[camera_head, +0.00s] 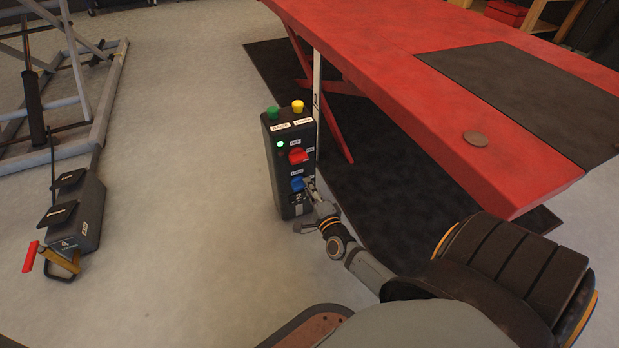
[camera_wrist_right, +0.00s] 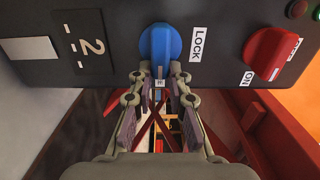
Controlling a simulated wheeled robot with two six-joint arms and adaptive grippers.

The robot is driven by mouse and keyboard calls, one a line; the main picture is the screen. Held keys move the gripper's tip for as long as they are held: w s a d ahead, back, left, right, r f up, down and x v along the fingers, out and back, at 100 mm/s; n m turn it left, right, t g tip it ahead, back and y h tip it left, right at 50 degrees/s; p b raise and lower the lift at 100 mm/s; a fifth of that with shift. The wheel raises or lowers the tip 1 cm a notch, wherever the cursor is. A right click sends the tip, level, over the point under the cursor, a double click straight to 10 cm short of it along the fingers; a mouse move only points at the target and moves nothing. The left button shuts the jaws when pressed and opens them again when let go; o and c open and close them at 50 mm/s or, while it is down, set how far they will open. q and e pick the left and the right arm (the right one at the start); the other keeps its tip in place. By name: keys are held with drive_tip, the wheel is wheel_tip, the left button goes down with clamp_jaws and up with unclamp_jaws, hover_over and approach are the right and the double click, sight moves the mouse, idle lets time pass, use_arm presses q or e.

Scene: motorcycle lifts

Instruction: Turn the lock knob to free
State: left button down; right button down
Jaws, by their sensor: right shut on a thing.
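The blue lock knob (camera_head: 297,184) sits low on the front of a black control box (camera_head: 283,165) marked 2. In the right wrist view the knob (camera_wrist_right: 160,43) has a white LOCK label (camera_wrist_right: 197,44) beside it. My right gripper (camera_head: 309,185) reaches the knob from the right. In the right wrist view its two fingers (camera_wrist_right: 160,77) are closed on the knob's near end. The fingertips partly hide that end. I cannot tell which setting the knob points to. My left gripper is not in view.
A red selector knob (camera_head: 297,156) marked ON, a lit green lamp (camera_head: 281,143), and green and yellow top buttons (camera_head: 298,106) are on the box. The red lift table (camera_head: 400,65) stands close right. A pedal unit (camera_head: 75,212) lies left; open floor (camera_head: 190,180) lies between.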

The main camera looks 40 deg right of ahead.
drive_tip(key=c, duration=1.3)
unclamp_jaws()
drive_tip(key=shift+s, duration=0.1)
drive_tip(key=v, duration=1.1)
drive_tip(key=shift+s+a, duration=0.2)
drive_tip(key=shift+s, duration=0.2)
